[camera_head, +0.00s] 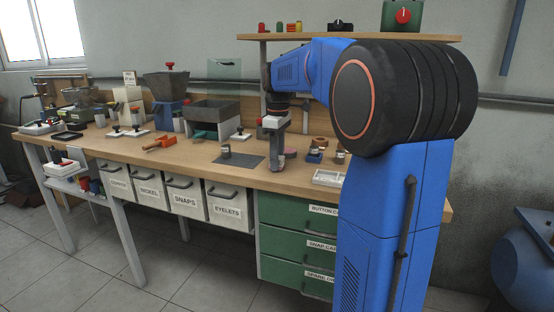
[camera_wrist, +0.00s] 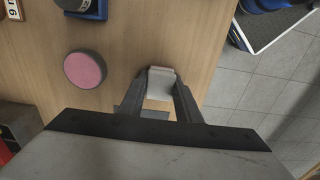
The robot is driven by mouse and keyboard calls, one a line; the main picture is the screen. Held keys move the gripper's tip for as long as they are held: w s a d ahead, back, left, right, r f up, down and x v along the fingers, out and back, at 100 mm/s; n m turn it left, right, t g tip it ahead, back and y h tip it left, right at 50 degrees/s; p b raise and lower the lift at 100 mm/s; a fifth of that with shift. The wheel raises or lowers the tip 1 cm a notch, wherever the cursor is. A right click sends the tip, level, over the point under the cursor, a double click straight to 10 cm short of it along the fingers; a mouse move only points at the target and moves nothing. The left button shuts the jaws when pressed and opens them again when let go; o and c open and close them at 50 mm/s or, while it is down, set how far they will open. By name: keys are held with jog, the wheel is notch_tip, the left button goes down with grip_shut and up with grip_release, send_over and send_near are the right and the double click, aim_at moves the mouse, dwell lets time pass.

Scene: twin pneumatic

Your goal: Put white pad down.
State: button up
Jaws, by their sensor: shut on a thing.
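My gripper (camera_wrist: 157,88) is shut on the white pad (camera_wrist: 160,80), which sits between its two fingertips in the wrist view. The fingers point down at the wooden bench top, close to its front edge. In the head view my gripper (camera_head: 275,166) hangs over the bench beside a dark grey mat (camera_head: 250,162). The white pad is too small or hidden to make out there. I cannot tell whether the pad touches the bench.
A round pink-topped piece (camera_wrist: 85,69) stands left of the fingers in the wrist view. A small metal cylinder (camera_head: 226,152) stands on the mat. A white tray (camera_head: 328,178) lies to the right. The floor (camera_wrist: 262,80) shows beyond the bench edge.

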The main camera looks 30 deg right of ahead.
jog(key=shift+f, duration=0.1)
jog(key=o, duration=1.2)
notch_tip(320, 180, up, 12)
jog(key=shift+s, duration=0.2)
jog(key=s+a+f+m+t, duration=0.1)
jog(key=s+a+f+m, duration=0.1)
jog(key=s+a+f, duration=0.3)
jog(key=s+a+f+m+t, duration=0.2)
jog(key=s+a+f, duration=0.3)
jog(key=s+f, duration=0.7)
jog(key=s+a+f+m+t, duration=0.1)
jog(key=s+a+f+m, duration=0.2)
jog(key=s+a+f, duration=0.2)
jog(key=s+f, duration=0.3)
jog(key=s, duration=0.4)
jog(key=shift+s+a+f+m+t, duration=0.25)
jog(key=shift+s+a+m+t, duration=0.05)
jog(key=shift+s+a, duration=0.1)
